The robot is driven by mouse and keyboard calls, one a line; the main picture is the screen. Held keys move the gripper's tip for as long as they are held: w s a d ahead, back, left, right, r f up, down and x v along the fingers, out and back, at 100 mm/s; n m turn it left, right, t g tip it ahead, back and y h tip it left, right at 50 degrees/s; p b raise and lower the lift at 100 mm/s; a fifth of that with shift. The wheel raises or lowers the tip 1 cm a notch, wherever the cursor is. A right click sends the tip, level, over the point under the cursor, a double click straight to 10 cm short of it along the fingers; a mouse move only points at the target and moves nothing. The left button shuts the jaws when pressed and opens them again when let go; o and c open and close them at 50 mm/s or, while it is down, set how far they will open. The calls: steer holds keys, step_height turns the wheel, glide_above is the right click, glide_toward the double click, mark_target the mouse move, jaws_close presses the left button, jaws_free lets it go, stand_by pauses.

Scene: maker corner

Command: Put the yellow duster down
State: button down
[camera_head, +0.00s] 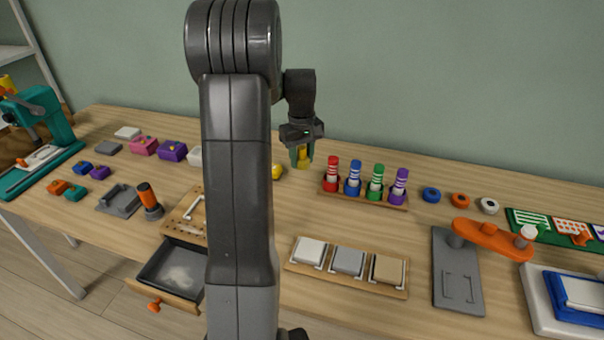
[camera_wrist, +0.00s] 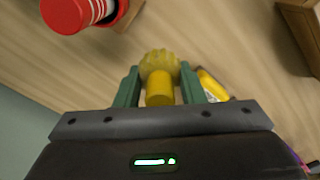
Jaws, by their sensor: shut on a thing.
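My gripper (camera_head: 302,148) is over the back middle of the workbench, its green fingers pointing down. It is shut on the yellow duster (camera_head: 304,159). In the wrist view the duster (camera_wrist: 160,88) sits between the fingers of my gripper (camera_wrist: 160,78); its yellow handle is near me and its fluffy yellow head points away, down to the wood. I cannot tell if the head touches the workbench (camera_head: 283,209).
A rack of red, blue, green and purple markers (camera_head: 366,197) stands close to the right of the duster. Another yellow thing (camera_head: 277,172) lies just left, partly hidden by my arm. A sanding-block tray (camera_head: 340,278) lies in front. Bare wood separates it from the marker rack.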

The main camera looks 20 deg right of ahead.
mark_target(302, 147)
steer(key=shift+f+b, duration=0.3)
steer(key=shift+f, duration=2.45)
steer(key=shift+f, duration=0.1)
steer(key=c, duration=0.9)
jaws_free()
step_height(302, 147, up, 12)
steer(key=shift+r+p, duration=0.15)
steer(key=shift+p, duration=0.6)
steer(key=shift+f+b, duration=0.55)
steer(key=shift+f, duration=3.85)
